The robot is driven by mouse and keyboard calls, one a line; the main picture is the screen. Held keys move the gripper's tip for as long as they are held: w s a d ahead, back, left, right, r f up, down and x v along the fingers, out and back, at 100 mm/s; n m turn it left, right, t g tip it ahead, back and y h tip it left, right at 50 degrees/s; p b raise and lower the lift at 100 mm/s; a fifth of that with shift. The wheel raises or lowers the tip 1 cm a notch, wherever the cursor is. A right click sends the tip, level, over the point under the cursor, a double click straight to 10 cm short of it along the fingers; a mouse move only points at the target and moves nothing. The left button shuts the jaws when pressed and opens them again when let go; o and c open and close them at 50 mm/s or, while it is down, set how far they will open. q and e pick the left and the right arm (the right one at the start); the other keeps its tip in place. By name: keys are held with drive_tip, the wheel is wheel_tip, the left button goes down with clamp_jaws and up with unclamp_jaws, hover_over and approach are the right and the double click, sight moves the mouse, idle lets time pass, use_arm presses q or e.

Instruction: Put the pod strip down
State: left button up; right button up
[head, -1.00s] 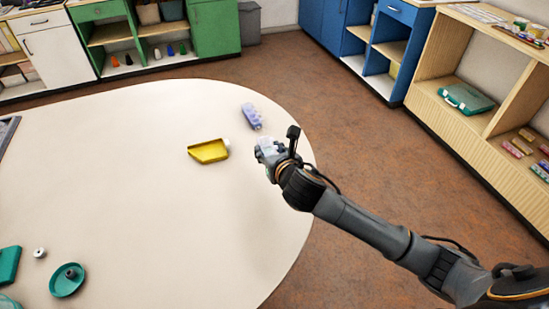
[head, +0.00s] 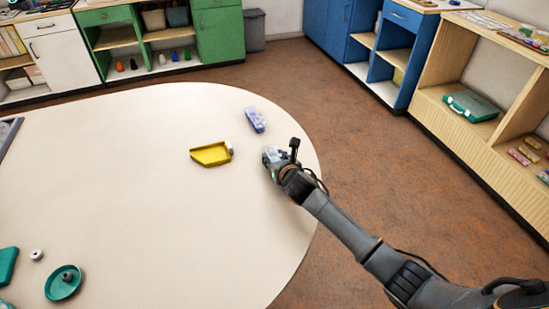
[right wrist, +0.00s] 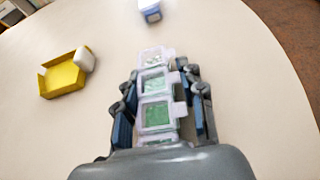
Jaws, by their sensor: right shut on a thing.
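My right gripper (head: 272,160) is over the right part of the cream table (head: 130,190). It is shut on a pod strip (right wrist: 156,114), a row of clear, pale compartments with lids, some with green contents. In the right wrist view the strip lies lengthwise between the fingers (right wrist: 162,108) and its far end sticks out beyond them. In the head view the strip is small and mostly hidden by the gripper. I cannot tell whether it touches the table. My left gripper is not in view.
A yellow tray (head: 211,153) lies left of the gripper, and a purple-blue strip (head: 256,120) lies beyond it. A teal dish (head: 58,290) and a small white ring (head: 37,255) are at the near left. The middle of the table is clear; its curved edge is close on the right.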

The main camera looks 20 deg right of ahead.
drive_tip(key=o, duration=1.1)
drive_tip(key=shift+s+r, duration=0.15)
drive_tip(key=p+v, duration=0.1)
drive_tip(key=v, duration=1)
drive_tip(key=shift+s+r+p, duration=0.1)
drive_tip(key=shift+s+p, duration=0.2)
drive_tip(key=shift+s, duration=0.05)
